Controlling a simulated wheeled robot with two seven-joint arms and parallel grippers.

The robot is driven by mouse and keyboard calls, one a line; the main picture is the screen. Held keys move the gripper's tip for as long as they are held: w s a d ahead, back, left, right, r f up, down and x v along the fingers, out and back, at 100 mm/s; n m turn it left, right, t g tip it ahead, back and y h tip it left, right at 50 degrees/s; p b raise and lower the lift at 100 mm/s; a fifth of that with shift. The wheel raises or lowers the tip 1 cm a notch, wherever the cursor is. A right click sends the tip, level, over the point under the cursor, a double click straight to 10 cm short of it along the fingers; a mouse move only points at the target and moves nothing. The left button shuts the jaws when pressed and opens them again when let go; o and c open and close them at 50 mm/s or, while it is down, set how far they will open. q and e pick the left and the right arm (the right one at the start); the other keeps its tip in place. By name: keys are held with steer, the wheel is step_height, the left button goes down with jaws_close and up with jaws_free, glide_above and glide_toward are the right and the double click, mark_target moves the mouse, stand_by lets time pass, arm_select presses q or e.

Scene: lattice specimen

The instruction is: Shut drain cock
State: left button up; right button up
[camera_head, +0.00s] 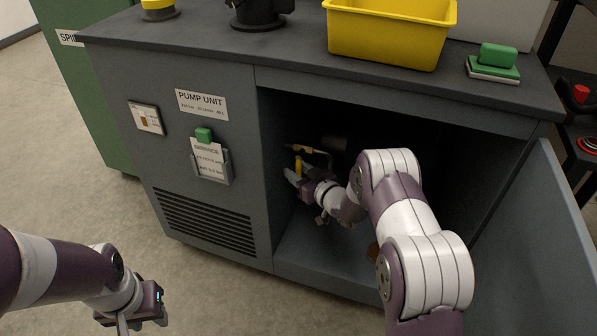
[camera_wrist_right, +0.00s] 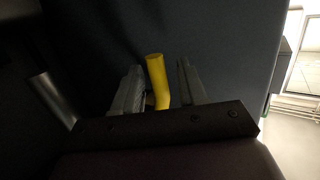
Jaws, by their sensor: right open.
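The drain cock's yellow lever (camera_head: 298,167) shows inside the open cabinet (camera_head: 262,140), below a brass-coloured fitting (camera_head: 304,149). My right gripper (camera_head: 298,178) reaches into the cabinet at the lever. In the right wrist view the yellow lever (camera_wrist_right: 157,80) stands between the two fingers of the right gripper (camera_wrist_right: 158,90). The fingers are apart, with gaps seen beside the lever. The valve body is mostly hidden by the gripper and by shadow. My left gripper (camera_head: 140,310) hangs low at the left, outside the cabinet, and its fingers are partly cut off.
The cabinet's door (camera_head: 545,240) stands open at the right. A yellow bin (camera_head: 388,35) and a green block (camera_head: 497,55) are on top. A service clipboard (camera_head: 210,160) hangs on the front panel. A metal pipe (camera_wrist_right: 52,98) is left of the gripper. The floor at the left is clear.

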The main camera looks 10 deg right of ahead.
steer(key=p+v, duration=0.5)
steer(key=v, duration=0.7)
steer(key=shift+s, duration=0.3)
steer(key=shift+d+r, duration=0.1)
stand_by(0.8)
